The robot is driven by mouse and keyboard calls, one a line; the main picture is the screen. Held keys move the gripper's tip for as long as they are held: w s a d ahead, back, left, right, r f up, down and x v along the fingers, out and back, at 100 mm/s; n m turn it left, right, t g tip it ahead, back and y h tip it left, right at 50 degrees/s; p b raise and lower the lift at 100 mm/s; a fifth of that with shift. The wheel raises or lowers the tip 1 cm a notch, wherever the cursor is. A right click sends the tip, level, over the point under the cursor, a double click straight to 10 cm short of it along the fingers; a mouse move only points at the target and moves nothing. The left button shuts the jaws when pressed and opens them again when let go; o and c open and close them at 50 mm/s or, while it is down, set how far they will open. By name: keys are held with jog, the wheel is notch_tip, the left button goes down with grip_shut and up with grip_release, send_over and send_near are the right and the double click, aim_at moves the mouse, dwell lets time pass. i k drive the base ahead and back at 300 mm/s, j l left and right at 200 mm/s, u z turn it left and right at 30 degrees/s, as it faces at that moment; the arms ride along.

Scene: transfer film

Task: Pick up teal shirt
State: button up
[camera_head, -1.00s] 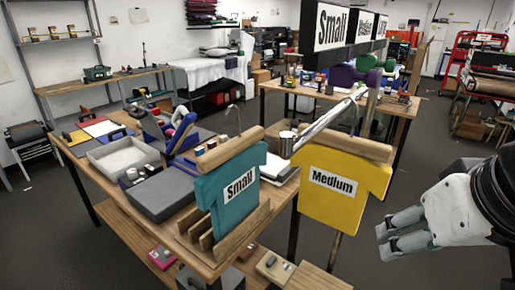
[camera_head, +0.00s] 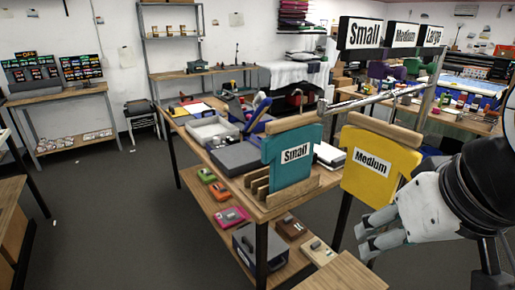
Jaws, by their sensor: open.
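The teal shirt (camera_head: 291,160) is a flat shirt-shaped piece marked "Small". It stands upright in a slotted wooden rack (camera_head: 262,190) at the near right end of the workbench, with a wooden bar (camera_head: 290,124) along its top. The yellow shirt (camera_head: 378,166), marked "Medium", is to its right under a wooden bar, below the Small, Medium and Large signs. My gripper (camera_head: 364,246) is at the lower right, open and empty. It is in front of and below the yellow shirt's lower edge, apart from the teal shirt.
The workbench (camera_head: 205,153) holds a grey tray (camera_head: 212,131), a dark grey box (camera_head: 236,158) and a blue device. Its lower shelf (camera_head: 213,213) carries several small coloured items. A metal rail (camera_head: 375,97) passes above the shirts. The floor (camera_head: 120,200) at left is clear.

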aim_at(289, 149)
jog(key=j, duration=0.25)
jog(key=i+j+z, duration=0.2)
jog(key=j, duration=0.15)
jog(key=i+j+z, duration=0.15)
jog(key=j, duration=0.25)
jog(key=i+j+z, duration=0.2)
jog(key=j, duration=0.2)
jog(key=j+z, duration=0.15)
jog(key=j, duration=0.25)
jog(key=i+j+z, duration=0.2)
jog(key=j, duration=0.25)
jog(key=j+z, duration=0.2)
jog(key=j, duration=0.25)
jog(key=i+j+z, duration=0.25)
jog(key=j, duration=0.35)
jog(key=i+j+z, duration=0.2)
jog(key=j, duration=0.35)
jog(key=j+z, duration=0.25)
jog(key=j, duration=0.4)
jog(key=i+j+z, duration=0.2)
jog(key=j, duration=0.45)
jog(key=k, duration=0.1)
